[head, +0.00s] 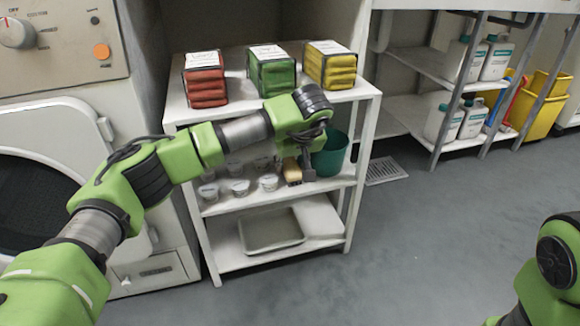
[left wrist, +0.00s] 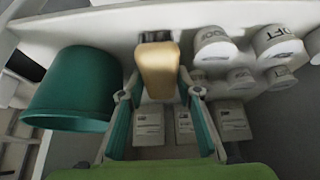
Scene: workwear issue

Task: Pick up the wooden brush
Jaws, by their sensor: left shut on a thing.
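The wooden brush (left wrist: 158,68) has a light tan wooden body with a dark end. In the left wrist view it stands between the two fingertips of my left gripper (left wrist: 160,86), which is shut on it. In the head view the brush (head: 291,171) shows at the middle shelf of the white rack, just left of my left gripper (head: 306,167), which partly hides it. I cannot tell whether the brush still touches the shelf. My right gripper is out of view; only part of my right arm shows at the lower right.
A green bucket (head: 331,154) stands close right of the gripper. Several white lidded tubs (head: 240,187) stand to its left. Red (head: 205,80), green (head: 271,72) and yellow (head: 330,66) bundles sit on the top shelf. A grey tray (head: 272,232) lies on the bottom shelf.

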